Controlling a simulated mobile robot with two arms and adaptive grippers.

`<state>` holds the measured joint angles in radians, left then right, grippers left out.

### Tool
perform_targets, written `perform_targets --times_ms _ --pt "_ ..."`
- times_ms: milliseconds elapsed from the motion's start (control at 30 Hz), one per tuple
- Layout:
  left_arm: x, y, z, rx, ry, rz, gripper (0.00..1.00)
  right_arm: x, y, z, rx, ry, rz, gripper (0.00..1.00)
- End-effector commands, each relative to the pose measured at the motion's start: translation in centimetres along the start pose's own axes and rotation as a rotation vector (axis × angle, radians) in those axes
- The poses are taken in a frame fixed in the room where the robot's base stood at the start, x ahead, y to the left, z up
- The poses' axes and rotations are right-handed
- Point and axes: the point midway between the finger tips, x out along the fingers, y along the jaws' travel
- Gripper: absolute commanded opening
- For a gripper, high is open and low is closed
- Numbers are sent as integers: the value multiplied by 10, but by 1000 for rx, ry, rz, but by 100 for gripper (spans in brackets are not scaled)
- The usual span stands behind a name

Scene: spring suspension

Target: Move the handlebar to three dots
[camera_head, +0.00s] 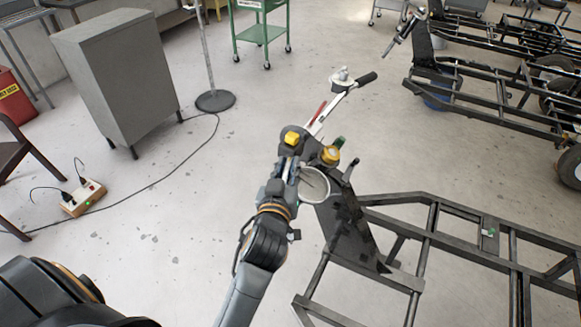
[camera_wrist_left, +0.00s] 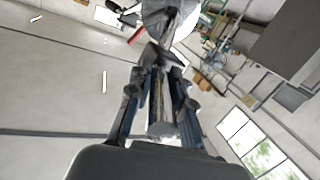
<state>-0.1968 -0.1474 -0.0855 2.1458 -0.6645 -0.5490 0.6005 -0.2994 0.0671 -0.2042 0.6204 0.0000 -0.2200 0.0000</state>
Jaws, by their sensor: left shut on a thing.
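The handlebar (camera_head: 338,92) is mounted above a dark upright plate (camera_head: 352,238) at the front of the black frame. Its far end has a black grip (camera_head: 367,79) and a red lever shows beside the pale bar. My left gripper (camera_head: 290,152) is at the near end of the handlebar, its fingers partly hiding that end. In the left wrist view, the left gripper (camera_wrist_left: 160,112) is shut around a grey cylindrical bar end (camera_wrist_left: 161,116). I cannot make out the three dots in either view. My right gripper is not in view.
The black tubular frame (camera_head: 430,246) fills the lower right. A white round bucket-like thing (camera_head: 314,190) is beside the plate. A grey cabinet (camera_head: 118,75), a power strip (camera_head: 84,198) and its cable are at left. Open floor lies between.

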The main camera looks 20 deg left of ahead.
Motion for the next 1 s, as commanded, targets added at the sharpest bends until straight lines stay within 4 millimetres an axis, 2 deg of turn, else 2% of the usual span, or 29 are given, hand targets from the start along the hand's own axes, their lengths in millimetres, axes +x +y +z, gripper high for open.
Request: perform_targets --times_ms 100,133,233,500,633,1000 --pt "0 1 -2 2 7 2 0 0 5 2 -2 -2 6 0" --pt "0 1 -2 2 7 2 24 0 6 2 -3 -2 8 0" --pt "0 1 -1 2 4 2 43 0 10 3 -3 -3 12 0" --pt "0 1 1 2 0 2 43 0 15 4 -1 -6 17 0" --pt "0 2 -7 2 2 0 43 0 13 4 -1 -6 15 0" --pt "-7 12 -74 -1 6 3 43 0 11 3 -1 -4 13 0"
